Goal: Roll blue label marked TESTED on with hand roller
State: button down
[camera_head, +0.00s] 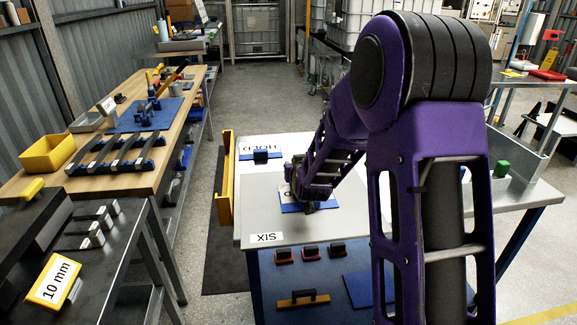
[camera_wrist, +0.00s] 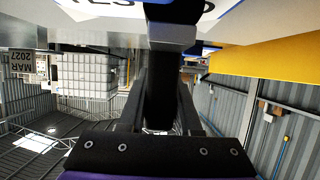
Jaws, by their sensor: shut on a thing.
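The blue label (camera_head: 324,199) with a white panel lies on the pale table top in the head view. My gripper and forearm hide most of it, so only a little lettering shows. In the wrist view, the label's white face (camera_wrist: 97,4) shows at the top edge with part of the lettering "TES". My gripper (camera_head: 303,203) is low over the label and shut on a dark thing, seemingly the hand roller (camera_wrist: 172,33). That thing runs up the middle of the wrist view to the label; whether it touches the label I cannot tell.
A second blue label reading HOLD (camera_head: 261,154) lies farther back, with a dark-handled block on it. A yellow rail (camera_head: 226,180) lines the table's left edge. A green block (camera_head: 503,168) stands right.

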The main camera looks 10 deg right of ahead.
jog(key=shift+d, duration=5.05)
jog(key=shift+a, duration=7.55)
jog(key=shift+d, duration=7.55)
jog(key=shift+a, duration=0.1)
